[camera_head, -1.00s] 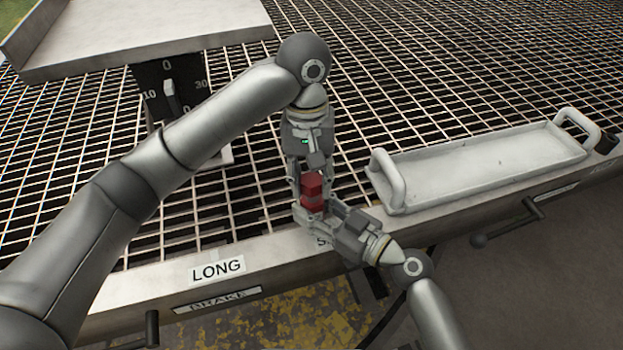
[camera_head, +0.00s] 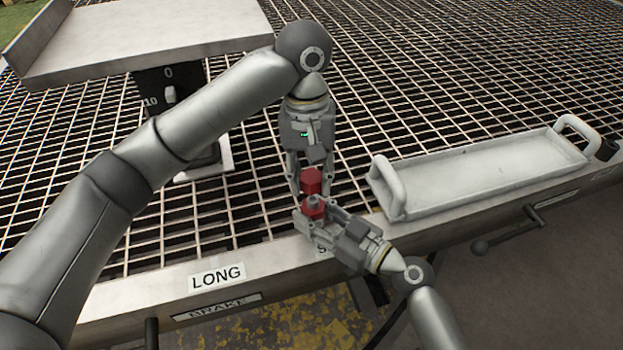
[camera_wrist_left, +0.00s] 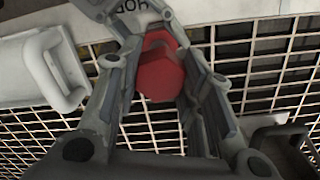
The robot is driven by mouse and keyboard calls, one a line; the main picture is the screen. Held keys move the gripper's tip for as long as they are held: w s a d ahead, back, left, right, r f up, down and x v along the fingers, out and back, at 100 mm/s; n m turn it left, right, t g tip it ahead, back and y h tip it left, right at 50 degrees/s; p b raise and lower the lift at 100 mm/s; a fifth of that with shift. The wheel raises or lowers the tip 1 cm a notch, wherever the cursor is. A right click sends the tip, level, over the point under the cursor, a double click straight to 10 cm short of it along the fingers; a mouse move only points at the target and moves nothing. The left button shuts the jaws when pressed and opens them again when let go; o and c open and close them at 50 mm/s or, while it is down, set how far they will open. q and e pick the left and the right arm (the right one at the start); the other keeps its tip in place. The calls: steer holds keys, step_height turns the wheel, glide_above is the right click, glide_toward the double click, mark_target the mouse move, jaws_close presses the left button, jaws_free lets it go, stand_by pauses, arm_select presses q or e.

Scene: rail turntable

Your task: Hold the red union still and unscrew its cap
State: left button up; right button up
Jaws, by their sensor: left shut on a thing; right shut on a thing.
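The red union (camera_head: 314,209) is in two red parts in the head view. The lower part, with a small grey stub on top, sits between the fingers of my right gripper (camera_head: 318,213), which is shut on it. The upper part, the red cap (camera_head: 311,180), is between the fingers of my left gripper (camera_head: 308,176), shut on it from above. The cap stands just above and slightly left of the stub and looks apart from it. The left wrist view shows the red cap (camera_wrist_left: 160,80) between my left fingers, with more red behind it.
Below the grippers is the metal front edge beam (camera_head: 260,262) with LONG and BRAKE labels. A grey tray with handles (camera_head: 480,170) stands to the right on the grating. A raised metal plate (camera_head: 150,35) on a dial post is at the upper left.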

arm_select(q)
steer(key=shift+r, duration=1.4)
arm_select(e)
steer(key=o, duration=1.4)
steer(key=shift+c, duration=0.2)
steer(key=v, duration=1.2)
